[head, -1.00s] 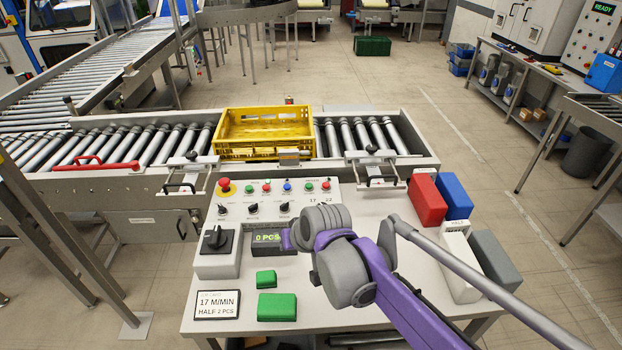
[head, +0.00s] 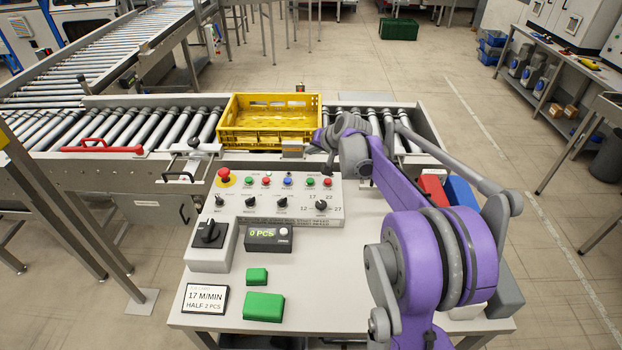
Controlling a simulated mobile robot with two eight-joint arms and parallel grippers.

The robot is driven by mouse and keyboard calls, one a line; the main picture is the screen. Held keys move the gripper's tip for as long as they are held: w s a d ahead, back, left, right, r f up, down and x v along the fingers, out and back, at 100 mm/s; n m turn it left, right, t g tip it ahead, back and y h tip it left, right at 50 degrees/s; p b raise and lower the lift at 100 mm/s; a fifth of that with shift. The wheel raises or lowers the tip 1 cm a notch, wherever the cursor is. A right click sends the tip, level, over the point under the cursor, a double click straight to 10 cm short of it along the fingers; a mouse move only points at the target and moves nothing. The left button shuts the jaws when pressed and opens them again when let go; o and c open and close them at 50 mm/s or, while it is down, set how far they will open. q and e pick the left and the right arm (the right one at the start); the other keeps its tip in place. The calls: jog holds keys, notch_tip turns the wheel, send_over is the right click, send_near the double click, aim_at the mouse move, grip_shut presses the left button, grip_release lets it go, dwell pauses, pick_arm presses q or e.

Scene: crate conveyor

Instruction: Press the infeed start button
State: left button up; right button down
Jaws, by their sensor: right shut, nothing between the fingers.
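The control panel (head: 270,207) stands on the table in front of the conveyor. Its upper row holds a green button (head: 249,182), a red button (head: 266,182), a blue button (head: 287,182), another green button (head: 310,182) and another red button (head: 327,182). The labels are too small to read, so I cannot tell which is the infeed start button. My right gripper (head: 330,170) is shut and empty, above the right end of this row, close to the right green and red buttons. I see no contact with a button. My left gripper is not in view.
A red mushroom button (head: 224,174) is at the panel's left. A yellow crate (head: 268,143) sits on the roller conveyor behind. A counter (head: 268,237), a rotary switch box (head: 210,258) and green blocks (head: 263,307) stand in front. Red and blue blocks (head: 461,195) are at right.

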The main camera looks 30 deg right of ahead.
aim_at(311, 182)
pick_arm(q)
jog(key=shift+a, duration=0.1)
pick_arm(e)
jog(key=shift+a, duration=0.1)
notch_tip(311, 182, down, 8)
jog(key=b, duration=0.3)
jog(key=shift+s+f+b, duration=0.1)
jog(key=shift+s+b, duration=0.05)
jog(key=shift+b, duration=0.15)
jog(key=shift+f, duration=0.35)
pick_arm(q)
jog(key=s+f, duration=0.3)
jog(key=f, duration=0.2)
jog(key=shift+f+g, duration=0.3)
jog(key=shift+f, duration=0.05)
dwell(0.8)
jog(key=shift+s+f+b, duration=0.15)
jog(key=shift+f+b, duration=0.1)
jog(key=shift+b, duration=0.05)
pick_arm(e)
jog(key=shift+f, duration=0.4)
